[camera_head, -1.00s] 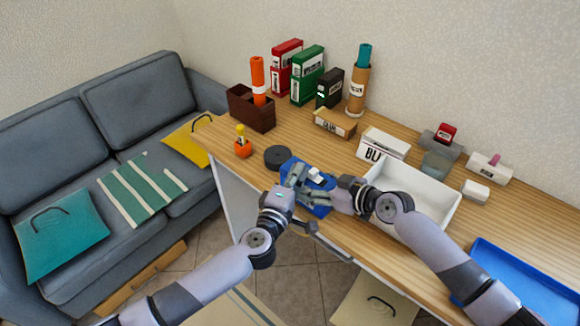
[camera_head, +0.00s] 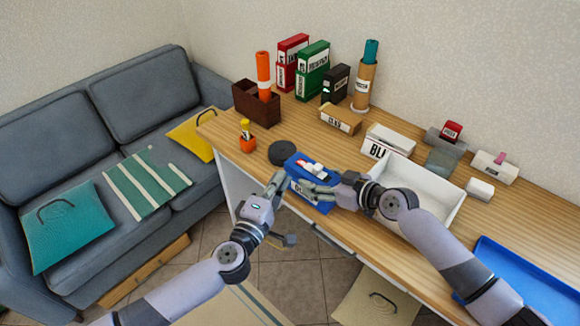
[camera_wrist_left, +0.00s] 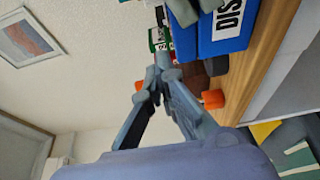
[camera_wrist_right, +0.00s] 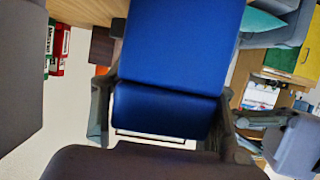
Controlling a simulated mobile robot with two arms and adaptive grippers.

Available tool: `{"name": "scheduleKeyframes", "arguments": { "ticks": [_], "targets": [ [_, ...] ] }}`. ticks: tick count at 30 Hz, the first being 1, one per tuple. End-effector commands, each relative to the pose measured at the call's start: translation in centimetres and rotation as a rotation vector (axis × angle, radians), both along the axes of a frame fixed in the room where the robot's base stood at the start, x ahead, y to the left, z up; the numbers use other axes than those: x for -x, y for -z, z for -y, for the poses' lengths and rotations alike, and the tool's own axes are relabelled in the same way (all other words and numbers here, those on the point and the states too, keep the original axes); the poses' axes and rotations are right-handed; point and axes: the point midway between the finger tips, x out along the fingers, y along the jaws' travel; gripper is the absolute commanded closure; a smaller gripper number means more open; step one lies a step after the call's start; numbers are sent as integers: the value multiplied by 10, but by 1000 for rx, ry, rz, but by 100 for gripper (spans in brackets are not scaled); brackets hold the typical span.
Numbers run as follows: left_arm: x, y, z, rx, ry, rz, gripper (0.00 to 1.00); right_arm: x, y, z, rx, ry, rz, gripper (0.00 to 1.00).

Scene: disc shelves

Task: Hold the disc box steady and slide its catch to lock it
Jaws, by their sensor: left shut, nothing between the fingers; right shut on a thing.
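The blue disc box (camera_head: 298,161) stands near the front edge of the wooden desk, with a white and red part (camera_head: 314,168) on its top. I cannot tell how its catch is set. My right gripper (camera_head: 312,188) is shut on the box; in the right wrist view the blue body (camera_wrist_right: 175,50) fills the space between the fingers. My left gripper (camera_head: 280,178) is shut and empty, just left of the box and apart from it. In the left wrist view its fingertips (camera_wrist_left: 160,72) are together, with the box's labelled face (camera_wrist_left: 228,28) to their right.
A dark round disc (camera_head: 282,153) lies just behind the box. A white tray (camera_head: 440,213) is right of it, partly behind my right arm. An orange pot (camera_head: 247,143) stands at the left edge, a brown holder (camera_head: 255,105) behind. A blue tray (camera_head: 530,285) is far right.

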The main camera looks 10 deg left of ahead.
Motion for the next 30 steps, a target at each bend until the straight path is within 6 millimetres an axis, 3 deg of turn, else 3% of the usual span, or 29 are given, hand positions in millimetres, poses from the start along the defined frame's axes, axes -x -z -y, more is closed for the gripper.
{"name": "scheduleKeyframes", "arguments": {
  "ticks": [7, 20, 21, 30],
  "targets": [
    [25, 0, -8, -1, -1, 0, 100, 0, 0, 0, 0, 0, 0, 82],
    [26, -1, -8, -1, -2, 1, 100, 0, 0, 1, 1, 1, 1, 82],
    [26, -1, -8, -1, -2, 1, 100, 0, 0, 1, 1, 1, 1, 44],
    [26, -1, -8, -1, -2, 1, 100, 0, 0, 0, 0, 1, 0, 24]
  ]
}}
